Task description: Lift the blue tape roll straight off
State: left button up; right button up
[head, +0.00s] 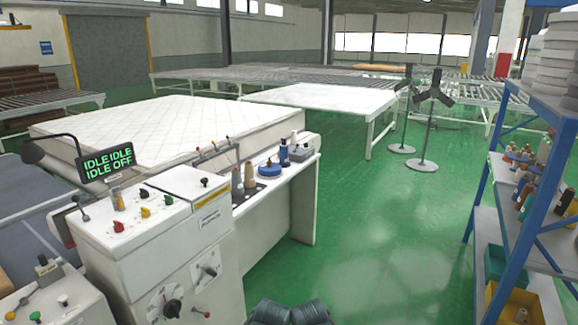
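The blue tape roll (269,168) lies flat on the white worktable (283,190) of the machine, near the middle of the view. It appears to have a small raised part at its centre. A dark blue bottle-shaped item (284,154) stands close behind it to the right. Tan and dark cones (237,184) stand to its left, apart from it. Neither of my grippers can be made out in the head view, and nothing is seen touching the roll.
A control cabinet (150,235) with knobs and an "IDLE" display (108,162) stands at left front. A white mattress (150,125) lies behind the worktable. A blue shelf rack (515,220) stands at right. Green floor (390,230) is open between rack and table.

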aim_at(269, 169)
jog(key=i+z, duration=0.15)
jog(key=i, duration=1.8)
jog(key=i+l+u, duration=0.1)
jog(key=i+u, duration=0.15)
jog(key=i, duration=0.25)
jog(key=i+l+u, duration=0.2)
jog(key=i, duration=0.3)
jog(key=i+l+u, duration=0.25)
jog(key=i, duration=0.25)
